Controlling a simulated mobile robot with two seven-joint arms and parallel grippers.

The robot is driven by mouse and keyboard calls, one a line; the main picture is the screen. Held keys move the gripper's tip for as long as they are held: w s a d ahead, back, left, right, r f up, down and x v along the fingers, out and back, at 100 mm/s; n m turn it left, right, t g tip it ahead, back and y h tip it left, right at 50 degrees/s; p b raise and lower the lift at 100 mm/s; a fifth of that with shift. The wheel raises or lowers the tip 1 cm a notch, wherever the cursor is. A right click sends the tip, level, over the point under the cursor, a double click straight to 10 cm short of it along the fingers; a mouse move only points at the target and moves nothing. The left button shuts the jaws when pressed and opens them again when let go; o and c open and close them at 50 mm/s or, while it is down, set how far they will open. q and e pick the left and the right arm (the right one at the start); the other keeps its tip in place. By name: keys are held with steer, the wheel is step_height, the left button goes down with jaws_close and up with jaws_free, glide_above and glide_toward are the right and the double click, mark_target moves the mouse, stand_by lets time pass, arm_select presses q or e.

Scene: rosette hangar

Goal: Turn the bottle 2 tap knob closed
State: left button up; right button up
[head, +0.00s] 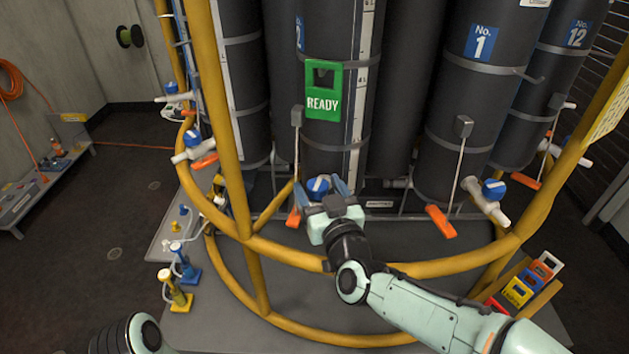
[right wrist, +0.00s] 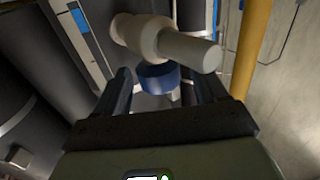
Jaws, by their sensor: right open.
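The bottle 2 tap knob (head: 317,184) is blue with a white mark, low in front of the dark bottle (head: 333,140) that carries a green READY tag (head: 323,90). My right gripper (head: 326,185) is open, with a finger on either side of the knob. In the right wrist view the blue knob (right wrist: 158,77) sits between the open fingers of the gripper (right wrist: 163,80), under the white tap body (right wrist: 150,38). Gaps show beside the knob; I see no clear contact. My left gripper is out of view.
A yellow rail (head: 390,268) curves in front of the bottles, under my right forearm. Another blue-knobbed tap (head: 492,190) is at bottle 1 on the right, and one (head: 192,140) is at the left. Orange levers (head: 440,222) hang near the taps.

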mark_target(314, 180)
steer(key=shift+x, duration=1.55)
